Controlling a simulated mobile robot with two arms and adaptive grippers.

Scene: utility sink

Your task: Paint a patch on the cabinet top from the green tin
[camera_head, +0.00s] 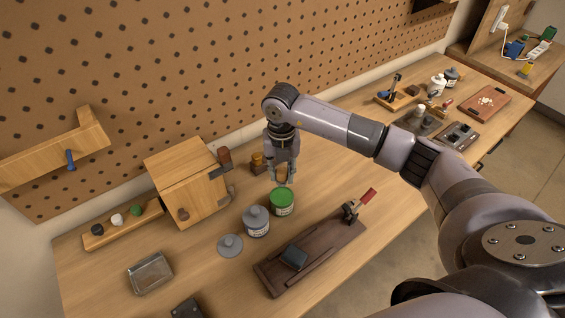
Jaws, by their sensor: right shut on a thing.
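The green tin (281,210) stands on the bench near the middle, with a green lid (282,196) on top. My right gripper (284,179) points down over it, with its fingers shut at the lid's centre. The fingers hide the part of the lid they grip. The small wooden cabinet (200,193) stands to the left of the tin, and its pale wooden top (178,160) is bare. My left gripper is not in view. I cannot make out a paint brush for certain.
A grey tin (256,222) stands close to the green tin's left, with a grey lid (230,244) beside it. A dark wooden board (335,250) with a red-handled clamp (361,203) lies to the right. A metal tray (150,272) is at front left. A pegboard rises behind the bench.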

